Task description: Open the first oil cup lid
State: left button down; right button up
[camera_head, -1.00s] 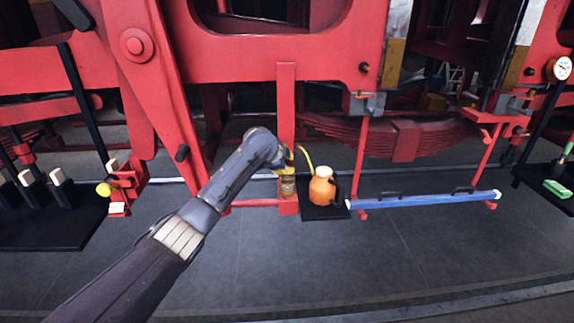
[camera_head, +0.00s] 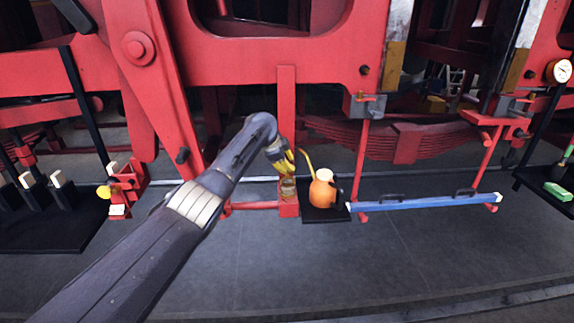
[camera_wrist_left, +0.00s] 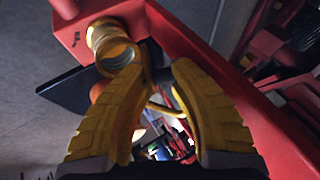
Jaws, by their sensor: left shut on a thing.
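The first oil cup (camera_head: 288,188) is a small brass cup on a red bracket, left of the orange oil can. In the left wrist view the cup (camera_wrist_left: 106,40) shows its round, glassy-looking mouth. Its brass lid (camera_wrist_left: 148,60) appears as a thin edge at the cup's side, tilted up off the mouth. My left gripper (camera_head: 287,163) is just above the cup, its yellow fingers angled down. In the wrist view the left gripper (camera_wrist_left: 158,72) has its fingertips around the lid edge, shut on it; the exact contact is hard to see. My right gripper is not in view.
The orange oil can (camera_head: 322,193) with a yellow spout stands on a black tray (camera_head: 312,214) close to the cup. A blue bar (camera_head: 425,202) lies to the right. Red frame parts (camera_head: 286,100) rise behind the gripper. The floor in front is clear.

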pick_arm(q)
jog(key=c, duration=1.3)
grip_release()
jog(key=shift+o, duration=0.2)
jog(key=v, duration=0.8)
jog(key=shift+d, duration=0.1)
